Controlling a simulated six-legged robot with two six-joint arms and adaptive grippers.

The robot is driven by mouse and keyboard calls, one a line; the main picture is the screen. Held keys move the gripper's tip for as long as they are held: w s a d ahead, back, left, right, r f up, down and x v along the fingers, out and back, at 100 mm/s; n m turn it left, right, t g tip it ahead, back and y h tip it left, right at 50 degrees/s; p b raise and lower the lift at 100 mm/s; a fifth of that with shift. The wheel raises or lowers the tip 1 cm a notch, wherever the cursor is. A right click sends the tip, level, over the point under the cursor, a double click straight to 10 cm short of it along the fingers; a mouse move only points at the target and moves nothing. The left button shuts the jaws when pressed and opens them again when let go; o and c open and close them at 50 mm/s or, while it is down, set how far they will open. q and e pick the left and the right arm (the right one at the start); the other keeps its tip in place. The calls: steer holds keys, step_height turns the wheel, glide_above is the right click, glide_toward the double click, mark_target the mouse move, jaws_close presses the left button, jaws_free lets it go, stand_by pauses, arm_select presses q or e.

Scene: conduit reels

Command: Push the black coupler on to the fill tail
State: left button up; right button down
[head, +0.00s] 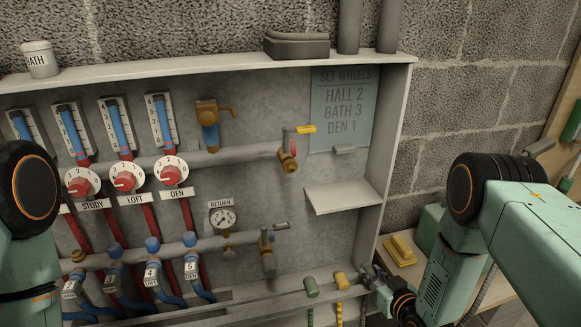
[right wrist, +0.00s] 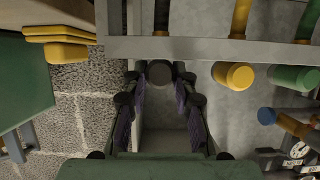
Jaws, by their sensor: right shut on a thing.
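The black coupler (right wrist: 158,72) shows in the right wrist view as a round dark end between my fingertips, with a dark hose beyond it behind the rail. My right gripper (right wrist: 159,80) is shut on it, one finger on each side. In the head view my right gripper (head: 372,277) is at the cabinet's lower right corner, and I cannot make out the coupler there. Which fitting is the fill tail I cannot tell; a brass valve with a yellow handle (head: 288,158) points down from the upper pipe. My left gripper is out of view; only its arm shows.
A yellow coupler (head: 342,281) and a green coupler (head: 311,287) stand in the rail left of my right gripper. A small shelf (head: 343,197) juts out above. A return valve (head: 268,252) hangs farther left. A yellow block (head: 400,250) lies right of the cabinet.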

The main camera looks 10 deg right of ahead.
steer(key=shift+r+p, duration=2.5)
steer(key=shift+r, duration=0.25)
